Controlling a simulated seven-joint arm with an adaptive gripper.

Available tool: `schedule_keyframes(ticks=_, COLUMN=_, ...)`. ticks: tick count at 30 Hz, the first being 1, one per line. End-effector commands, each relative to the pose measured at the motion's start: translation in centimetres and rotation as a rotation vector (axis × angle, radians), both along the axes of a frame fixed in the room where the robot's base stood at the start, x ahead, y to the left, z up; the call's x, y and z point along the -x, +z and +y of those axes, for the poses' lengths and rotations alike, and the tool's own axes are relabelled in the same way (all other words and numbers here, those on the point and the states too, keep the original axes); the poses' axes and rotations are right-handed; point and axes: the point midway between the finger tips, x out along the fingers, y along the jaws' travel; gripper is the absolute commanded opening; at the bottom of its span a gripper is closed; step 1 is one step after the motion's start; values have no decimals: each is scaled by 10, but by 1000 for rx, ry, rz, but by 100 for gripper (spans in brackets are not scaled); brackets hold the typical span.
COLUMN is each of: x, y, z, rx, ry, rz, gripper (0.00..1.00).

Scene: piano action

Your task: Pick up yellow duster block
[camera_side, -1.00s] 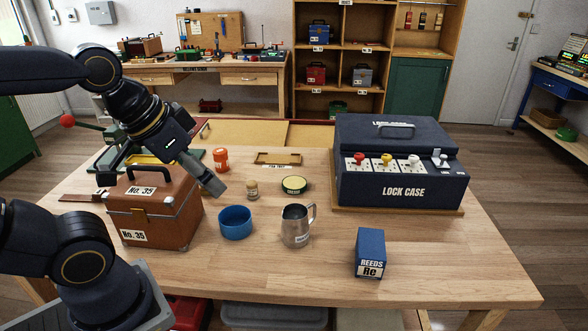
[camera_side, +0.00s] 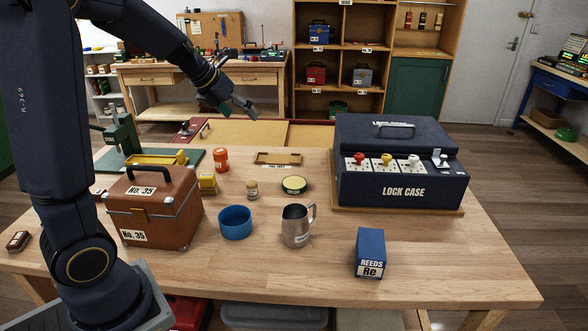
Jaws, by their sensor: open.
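A small yellow block (camera_side: 208,184), which looks like the duster block, sits on the wooden table just right of the brown No. 35 case. Its lower left is close to the case. My gripper (camera_side: 243,106) is open and empty, raised toward the back of the table. It appears above and to the right of the yellow block in the picture, well clear of it.
The brown case (camera_side: 165,208) stands left of the block. An orange-red tin (camera_side: 221,160), a small jar (camera_side: 252,190), a blue bowl (camera_side: 235,222) and a metal jug (camera_side: 297,226) are nearby. A yellow tray (camera_side: 157,160) lies behind the case. The lock case (camera_side: 400,190) is right.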

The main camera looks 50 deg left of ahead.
Motion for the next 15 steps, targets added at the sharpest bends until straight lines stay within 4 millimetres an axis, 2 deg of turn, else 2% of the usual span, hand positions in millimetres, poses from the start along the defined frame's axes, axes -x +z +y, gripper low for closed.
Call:
schedule_keyframes(ticks=1, x=-1, y=-25, z=36, rx=43, ry=162, rz=38, gripper=88)
schedule_keyframes(ticks=3, x=4, y=-53, z=80, rx=77, ry=347, rz=72, gripper=88)
schedule_keyframes(ticks=6, x=19, y=-90, z=127, rx=61, ry=497, rz=134, gripper=88)
schedule_keyframes(ticks=10, x=44, y=-128, z=160, rx=21, ry=570, rz=226, gripper=88)
schedule_keyframes(ticks=12, x=55, y=-142, z=166, rx=13, ry=586, rz=263, gripper=88)
schedule_keyframes(ticks=15, x=60, y=-157, z=170, rx=12, ry=593, rz=288, gripper=88)
